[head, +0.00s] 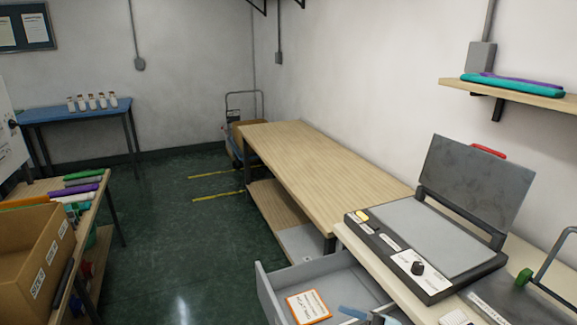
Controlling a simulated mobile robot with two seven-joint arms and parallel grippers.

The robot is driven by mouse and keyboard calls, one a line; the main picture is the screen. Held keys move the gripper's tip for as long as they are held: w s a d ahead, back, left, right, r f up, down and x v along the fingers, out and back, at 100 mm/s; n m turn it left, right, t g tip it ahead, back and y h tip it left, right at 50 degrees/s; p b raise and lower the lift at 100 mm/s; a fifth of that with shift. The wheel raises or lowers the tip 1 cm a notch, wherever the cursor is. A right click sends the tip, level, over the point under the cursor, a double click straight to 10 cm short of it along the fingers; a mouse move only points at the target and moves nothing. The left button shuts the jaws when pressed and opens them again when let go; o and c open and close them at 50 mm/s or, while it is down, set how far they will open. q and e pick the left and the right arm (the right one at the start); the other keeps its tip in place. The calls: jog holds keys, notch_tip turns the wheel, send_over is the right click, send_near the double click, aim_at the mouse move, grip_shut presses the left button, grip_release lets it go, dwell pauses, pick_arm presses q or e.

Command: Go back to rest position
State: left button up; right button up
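An open grey drawer (268,297) holding an orange-edged card (308,307) juts out below. A press with a raised lid (470,180) stands on the right bench. A long wooden table (325,165) runs behind. A cardboard box (25,265) is at left; green floor (180,250) lies clear between.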

jog(key=s+d+f+m+t+h, duration=0.35)
jog(key=s+f+m+h, duration=0.45)
jog(key=f+m, duration=0.3)
jog(key=s+d+f+m+t+h, duration=0.2)
jog(key=s+d+f+m+h, duration=0.3)
jog(key=s+f+m+h, duration=0.45)
notch_tip(320, 180, up, 8)
jog(key=w+y+p, duration=0.1)
jog(key=p, duration=1.1)
jog(key=shift+d+r, duration=0.2)
jog(key=shift+d, duration=0.25)
